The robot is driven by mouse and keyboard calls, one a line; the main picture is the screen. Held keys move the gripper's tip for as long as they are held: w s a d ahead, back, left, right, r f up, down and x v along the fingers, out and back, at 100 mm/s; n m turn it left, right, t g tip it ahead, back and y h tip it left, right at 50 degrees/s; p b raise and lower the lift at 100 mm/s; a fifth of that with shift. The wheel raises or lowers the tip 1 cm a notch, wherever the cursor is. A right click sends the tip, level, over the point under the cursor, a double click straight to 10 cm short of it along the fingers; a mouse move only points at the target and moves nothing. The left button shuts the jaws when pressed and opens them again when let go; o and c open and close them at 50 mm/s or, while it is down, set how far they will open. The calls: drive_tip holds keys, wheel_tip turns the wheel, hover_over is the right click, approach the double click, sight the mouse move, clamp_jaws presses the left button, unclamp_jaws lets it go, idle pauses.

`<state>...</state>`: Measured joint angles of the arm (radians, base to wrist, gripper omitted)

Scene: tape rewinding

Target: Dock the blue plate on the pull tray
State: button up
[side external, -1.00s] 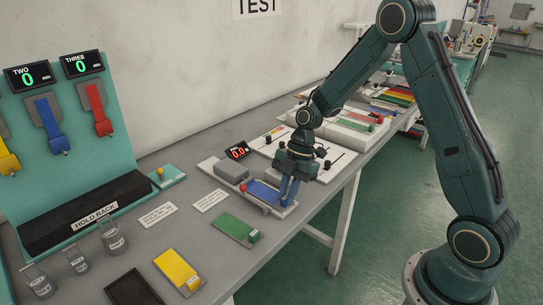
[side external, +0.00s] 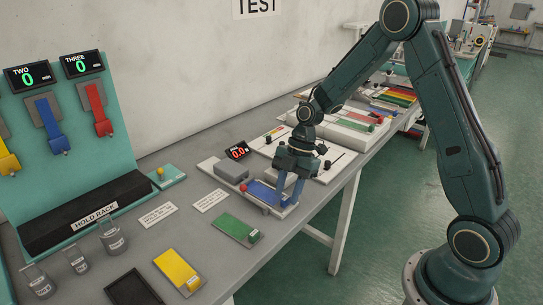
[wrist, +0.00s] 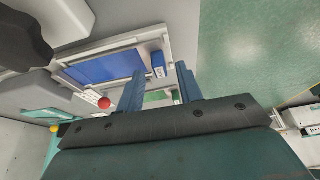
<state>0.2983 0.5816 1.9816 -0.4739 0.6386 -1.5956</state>
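The blue plate (side external: 262,191) lies flat on the white pull tray (side external: 216,170), next to a grey block. In the wrist view the blue plate (wrist: 105,68) sits inside the tray's pale rim, with a small blue labelled tab (wrist: 158,64) at one end. My gripper (side external: 290,196) is low over the right end of the tray, beside the plate's tab end. The side view partly hides the plate's right end behind the fingers.
A red ball knob (side external: 246,187) is at the tray's front edge. A green plate (side external: 236,228) and a yellow plate (side external: 179,271) lie nearer on the table. A red-digit display (side external: 238,151) stands behind the tray. Slider panels (side external: 322,160) are to the right.

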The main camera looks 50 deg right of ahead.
drive_tip(key=v, duration=1.1)
idle(0.4)
drive_tip(key=s+a+r+m+t+h, duration=0.3)
drive_tip(key=s+a+r+m, duration=0.3)
drive_tip(key=s+r+m, duration=0.4)
drive_tip(key=s+r+m+t+h, duration=0.1)
drive_tip(key=s+m+t, duration=0.1)
drive_tip(key=s+m, duration=0.6)
drive_tip(key=shift+s+r+t, duration=0.3)
drive_tip(key=shift+s+r, duration=0.05)
drive_tip(key=shift+s, duration=2.15)
